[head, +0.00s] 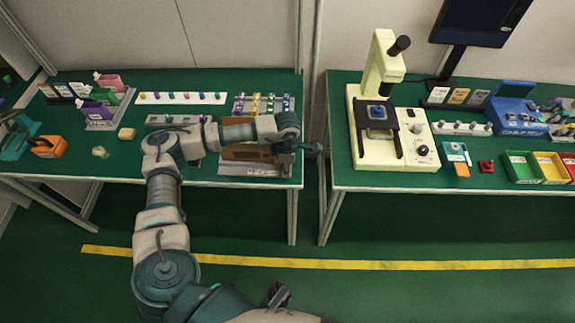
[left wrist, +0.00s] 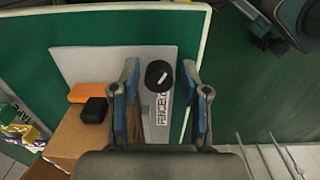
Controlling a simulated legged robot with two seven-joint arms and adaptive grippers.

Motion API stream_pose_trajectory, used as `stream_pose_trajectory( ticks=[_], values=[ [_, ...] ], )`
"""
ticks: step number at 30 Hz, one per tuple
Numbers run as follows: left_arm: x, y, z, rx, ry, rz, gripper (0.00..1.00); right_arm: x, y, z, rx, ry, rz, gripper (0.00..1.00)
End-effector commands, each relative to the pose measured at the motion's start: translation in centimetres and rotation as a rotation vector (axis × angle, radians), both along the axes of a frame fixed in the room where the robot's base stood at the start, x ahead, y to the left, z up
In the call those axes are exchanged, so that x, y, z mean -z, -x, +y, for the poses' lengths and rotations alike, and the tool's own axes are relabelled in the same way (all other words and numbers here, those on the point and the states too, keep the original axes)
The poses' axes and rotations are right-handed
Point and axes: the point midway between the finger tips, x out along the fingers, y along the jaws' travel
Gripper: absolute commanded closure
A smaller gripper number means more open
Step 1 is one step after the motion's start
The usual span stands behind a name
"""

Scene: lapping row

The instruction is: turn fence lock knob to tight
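The fence lock knob (left wrist: 158,74) is a round black knob with a white pointer line slanting up to the right in the left wrist view. It sits on a pale grey plate (left wrist: 80,62) beside a strip label reading FENCE (left wrist: 162,110), partly cut off by my gripper. My left gripper (left wrist: 159,68) is open, with one finger on each side of the knob and visible gaps to it. In the head view my left gripper (head: 313,150) is at the right end of the left bench, and the knob is hidden there.
The plate carries a brown block (left wrist: 85,140) and an orange and black piece (left wrist: 91,94) left of the gripper. The green left bench (head: 75,155) ends close by, with a gap before the right bench (head: 365,180). Small coloured parts (head: 262,103) stand behind my forearm.

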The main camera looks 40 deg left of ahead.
Motion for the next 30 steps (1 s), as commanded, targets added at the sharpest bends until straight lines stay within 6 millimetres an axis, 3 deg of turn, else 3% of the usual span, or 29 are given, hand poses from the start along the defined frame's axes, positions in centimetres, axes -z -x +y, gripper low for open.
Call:
stream_pose_trajectory(
  ticks=[1,4,11,18,26,27,30],
  values=[
    [0.0,0.0,0.1,-0.001,0.0,0.0,0.74,0.0,0.0,0.0,0.0,0.0,0.0,1.0],
    [-0.1,0.0,0.1,-0.001,-0.001,0.0,0.99,0.0,0.0,0.0,0.0,-0.001,-0.001,1.0],
    [-0.1,0.0,0.2,-0.016,-0.008,0.002,1.0,-0.3,-0.1,0.1,0.001,-0.003,-0.005,1.0],
    [-0.2,-0.1,0.1,-0.145,-0.005,0.0,1.0,2.8,-0.3,0.2,-0.002,-0.001,0.01,1.0],
    [-0.1,-0.1,0.1,-0.155,-0.004,-0.001,1.0,3.0,-0.4,0.2,-0.002,-0.001,0.01,1.0],
    [-0.1,-0.1,0.1,-0.155,-0.004,-0.001,0.67,3.0,-0.4,0.2,-0.002,-0.001,0.01,1.0],
    [-0.1,-0.1,0.1,-0.154,-0.004,-0.001,0.44,3.1,-0.4,0.2,-0.002,-0.001,0.011,1.0]
  ],
)
